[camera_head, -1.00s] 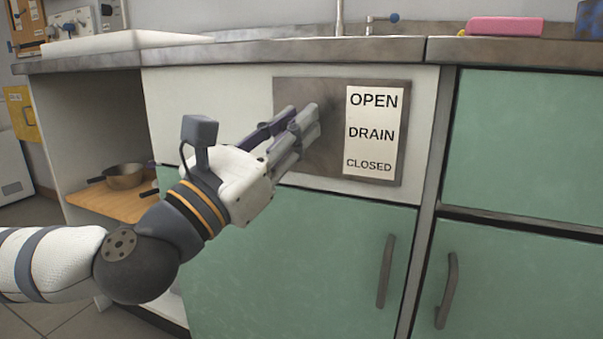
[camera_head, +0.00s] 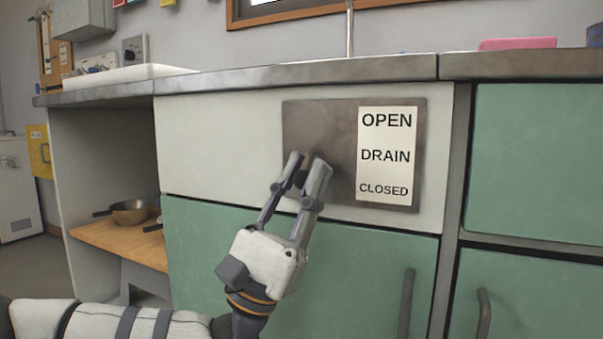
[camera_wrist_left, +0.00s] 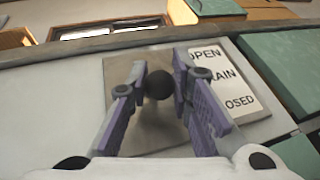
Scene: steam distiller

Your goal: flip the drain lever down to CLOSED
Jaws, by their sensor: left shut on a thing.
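The drain plate (camera_head: 335,120) is a dark metal panel on the white cabinet front. Its white label (camera_head: 386,155) reads OPEN at the top, DRAIN in the middle and CLOSED at the bottom. The drain lever's dark round knob (camera_head: 300,178) shows between my left gripper's fingers, level with the lower part of the label. In the left wrist view the knob (camera_wrist_left: 158,86) sits between the two fingers. My left gripper (camera_head: 308,160) reaches up from below and is shut on the lever. The lever's stem is hidden. My right gripper is not in view.
A grey counter edge (camera_head: 300,75) runs above the plate. Green cabinet doors (camera_head: 350,260) with vertical handles (camera_head: 405,300) are below and to the right. An open shelf (camera_head: 120,240) with a pan (camera_head: 130,212) is at the left. A pink block (camera_head: 518,44) lies on the counter.

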